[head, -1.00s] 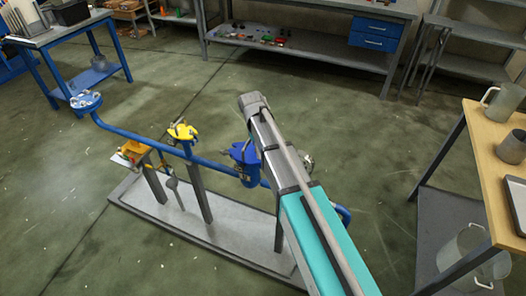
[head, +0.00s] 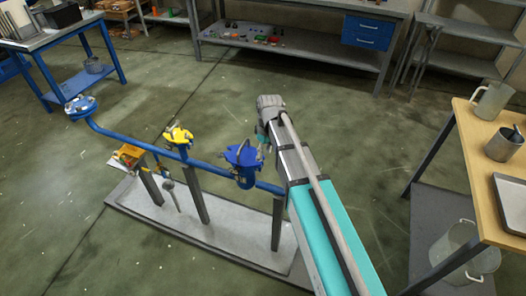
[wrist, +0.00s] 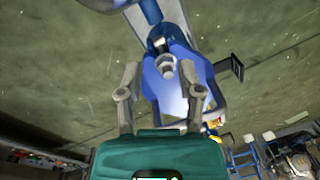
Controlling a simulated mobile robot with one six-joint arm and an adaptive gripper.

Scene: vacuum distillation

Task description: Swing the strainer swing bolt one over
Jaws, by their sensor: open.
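The blue strainer (head: 243,162) sits on the blue pipe run in the head view, just left of the end of my arm. In the wrist view, the blue strainer body (wrist: 178,92) fills the space beyond and between my fingers. A grey hex nut on a dark stud, looking like a swing bolt (wrist: 166,68), shows near the upper middle. My gripper (wrist: 163,88) is open, with one finger on each side of the blue body and nothing gripped. Contact cannot be told. In the head view my arm mostly hides the gripper.
The pipe run stands on a grey base plate (head: 160,215) with several posts. A yellow-topped fitting (head: 178,136) and an orange part (head: 128,155) are to the left. A wooden-topped table (head: 478,140) with metal vessels stands at right. Open floor lies behind.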

